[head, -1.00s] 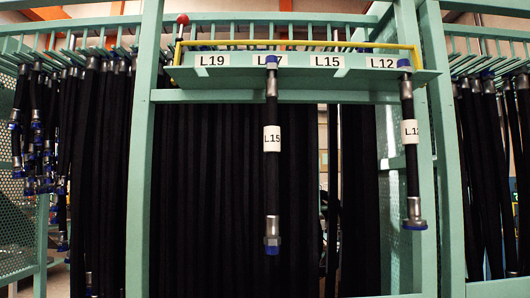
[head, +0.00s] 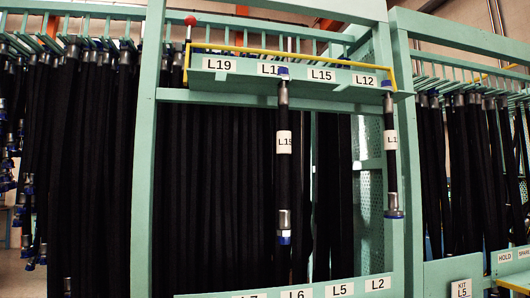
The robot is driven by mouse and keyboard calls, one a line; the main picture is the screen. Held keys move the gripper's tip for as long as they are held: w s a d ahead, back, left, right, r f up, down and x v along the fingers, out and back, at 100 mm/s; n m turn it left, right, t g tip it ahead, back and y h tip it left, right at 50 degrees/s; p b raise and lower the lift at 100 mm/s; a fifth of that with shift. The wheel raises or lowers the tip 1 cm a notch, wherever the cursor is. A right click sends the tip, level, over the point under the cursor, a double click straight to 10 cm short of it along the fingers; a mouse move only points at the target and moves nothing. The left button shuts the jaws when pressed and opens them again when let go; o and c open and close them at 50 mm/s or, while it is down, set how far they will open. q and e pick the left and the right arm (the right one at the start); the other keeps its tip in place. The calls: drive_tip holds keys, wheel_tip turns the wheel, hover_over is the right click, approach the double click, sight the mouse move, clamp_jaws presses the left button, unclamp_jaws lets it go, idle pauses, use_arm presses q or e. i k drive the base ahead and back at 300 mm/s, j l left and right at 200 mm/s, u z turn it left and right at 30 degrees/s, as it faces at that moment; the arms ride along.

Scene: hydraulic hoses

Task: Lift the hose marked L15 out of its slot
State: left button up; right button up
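The hose marked L15 (head: 284,142) hangs upright from the green labelled rail (head: 231,91) in the head view. It is black with silver fittings, blue ends and a white tag. Its top end sits in front of the rail label that begins L1 and partly covers it, left of the L15 rail label (head: 321,76). A second tagged hose (head: 390,140) hangs at the right end of the rail, at the L12 label (head: 366,80). Neither of my grippers is in view.
A yellow bar (head: 270,53) runs along and around the back of the rail. Several long black hoses hang behind. Green posts (head: 147,150) flank the bay. A lower labelled rail (head: 315,292) crosses the bottom. The L19 position (head: 219,66) has no hose hanging from it.

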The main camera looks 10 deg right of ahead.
sight(283, 137)
drive_tip(key=k+j, duration=0.1)
drive_tip(key=j, duration=0.8)
drive_tip(key=k+j+z, duration=0.1)
drive_tip(key=j, duration=0.4)
drive_tip(key=k, duration=0.05)
